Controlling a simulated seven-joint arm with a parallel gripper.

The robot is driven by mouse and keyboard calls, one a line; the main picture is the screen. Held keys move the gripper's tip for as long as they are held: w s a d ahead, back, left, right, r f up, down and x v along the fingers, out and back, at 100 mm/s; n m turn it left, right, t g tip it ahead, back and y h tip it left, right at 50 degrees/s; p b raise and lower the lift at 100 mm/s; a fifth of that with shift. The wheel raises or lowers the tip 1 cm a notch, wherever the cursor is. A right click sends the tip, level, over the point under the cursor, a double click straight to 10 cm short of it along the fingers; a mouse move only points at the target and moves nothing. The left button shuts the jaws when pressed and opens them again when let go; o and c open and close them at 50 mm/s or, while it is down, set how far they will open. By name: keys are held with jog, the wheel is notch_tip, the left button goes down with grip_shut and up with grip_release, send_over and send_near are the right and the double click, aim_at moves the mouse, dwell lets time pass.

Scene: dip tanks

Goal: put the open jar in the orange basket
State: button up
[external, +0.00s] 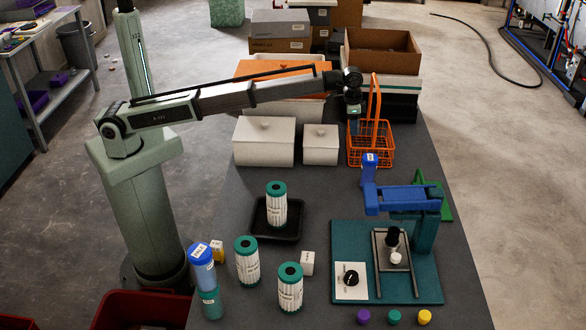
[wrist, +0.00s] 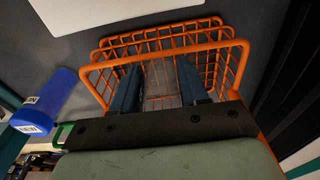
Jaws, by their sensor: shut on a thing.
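The orange wire basket (external: 385,150) stands at the right of the dark table's far half, its tall handle upright. It fills the middle of the wrist view (wrist: 165,40). My gripper (external: 353,126) is over the basket's left part, beside the handle, pointing down. In the wrist view its two blue fingers (wrist: 160,88) stand apart, within the basket's outline. A pale, see-through thing (wrist: 160,78) shows between them, and the gripper is shut on it. It looks like a clear jar, but its rim and shape are hard to make out. I cannot tell whether it touches the basket floor.
Two white lidded boxes (external: 264,142) stand left of the basket. A blue fixture (external: 402,199) on a teal board (external: 345,235) stands in front of it. Green-topped striped cylinders (external: 247,262) and a blue-capped container (external: 203,268) stand nearer. A cardboard box (external: 382,52) stands behind.

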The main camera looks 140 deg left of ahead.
jog(key=shift+g+h, duration=0.3)
jog(key=shift+h, duration=0.1)
jog(key=f, duration=0.2)
jog(key=s+d+f, duration=0.1)
jog(key=f, duration=0.4)
jog(key=shift+s+d+f, duration=0.15)
jog(key=shift+f, duration=0.25)
jog(key=o, duration=0.7)
jog(key=shift+o, duration=0.7)
jog(key=shift+w+a+f, duration=0.45)
jog(key=shift+f, duration=0.25)
jog(key=shift+o, duration=0.8)
jog(key=shift+s+r, duration=0.1)
jog(key=shift+r, duration=0.25)
jog(key=shift+w+a, duration=0.15)
jog(key=shift+w, duration=0.15)
jog(key=shift+w+a+r, duration=0.1)
jog(key=shift+r, duration=0.1)
notch_tip(320, 180, up, 13)
jog(key=shift+f, duration=0.2)
